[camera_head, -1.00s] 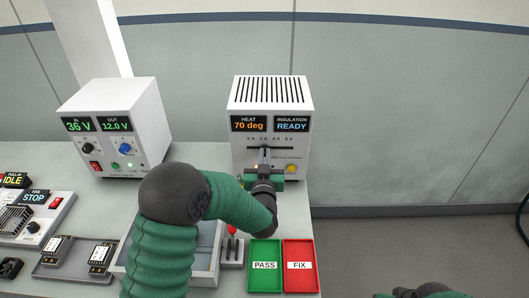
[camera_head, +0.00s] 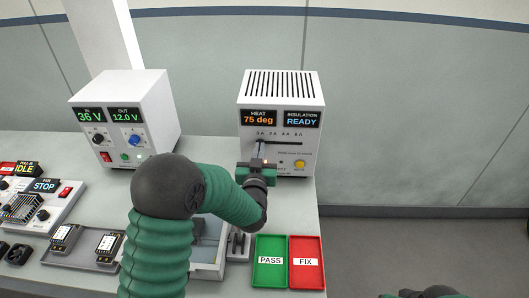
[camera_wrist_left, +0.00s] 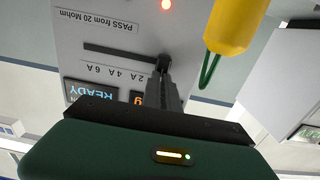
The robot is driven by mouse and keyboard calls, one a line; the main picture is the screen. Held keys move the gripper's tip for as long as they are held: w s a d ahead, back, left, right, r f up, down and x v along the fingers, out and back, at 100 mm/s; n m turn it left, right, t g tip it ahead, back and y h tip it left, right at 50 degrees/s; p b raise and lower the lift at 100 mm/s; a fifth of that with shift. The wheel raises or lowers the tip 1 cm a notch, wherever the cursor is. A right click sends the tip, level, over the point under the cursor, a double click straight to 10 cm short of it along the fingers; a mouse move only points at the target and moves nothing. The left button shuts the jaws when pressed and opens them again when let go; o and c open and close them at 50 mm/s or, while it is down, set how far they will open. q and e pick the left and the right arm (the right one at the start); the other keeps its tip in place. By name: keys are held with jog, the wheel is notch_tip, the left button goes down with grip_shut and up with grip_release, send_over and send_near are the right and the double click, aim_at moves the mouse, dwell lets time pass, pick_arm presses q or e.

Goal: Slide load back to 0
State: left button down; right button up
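The load slider is on the front of the white tester box (camera_head: 280,88), whose displays read HEAT 75 deg and INSULATION READY. Its horizontal slot (camera_head: 285,143) lies under a scale from 0 A to 6 A. My left gripper (camera_head: 259,152) is at the left end of the slot, under the 0 A mark. In the left wrist view, upside down, the narrow fingers (camera_wrist_left: 164,82) are closed at the dark slider knob (camera_wrist_left: 163,63), at the slot's 0 A end. The 0 A label is hidden there. Only parts of my right arm show at the bottom edge.
A power supply (camera_head: 125,95) reading 36 V and 12.0 V stands left. A green PASS tray (camera_head: 270,278) and a red FIX tray (camera_head: 307,279) lie in front. A yellow cylinder (camera_wrist_left: 232,25) with a green loop shows close by in the left wrist view.

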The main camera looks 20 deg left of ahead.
pick_arm(q)
jog(key=c, duration=1.5)
grip_release()
jog(key=shift+w+a+r+y, duration=0.2)
jog(key=shift+a+r, duration=0.1)
jog(key=shift+r, duration=0.15)
jog(key=shift+w+a+r+y, duration=0.1)
jog(key=shift+a+r+y, duration=0.15)
jog(key=shift+r, duration=0.2)
jog(key=shift+o, duration=0.5)
jog(key=shift+s+d+f, duration=0.1)
jog(key=shift+s+f, duration=0.05)
jog(key=shift+o, duration=0.6)
jog(key=s+f, duration=0.1)
jog(key=s+d+f, duration=0.1)
jog(key=s, duration=0.1)
jog(key=shift+f+h+b, duration=0.1)
jog(key=shift+h+b, duration=0.15)
jog(key=shift+b, duration=0.15)
jog(key=p+v, duration=1.3)
jog(key=v, duration=0.1)
jog(key=shift+d+r, duration=0.4)
pick_arm(e)
notch_tip(320, 180, up, 12)
jog(key=w, duration=0.2)
jog(key=shift+a, duration=0.35)
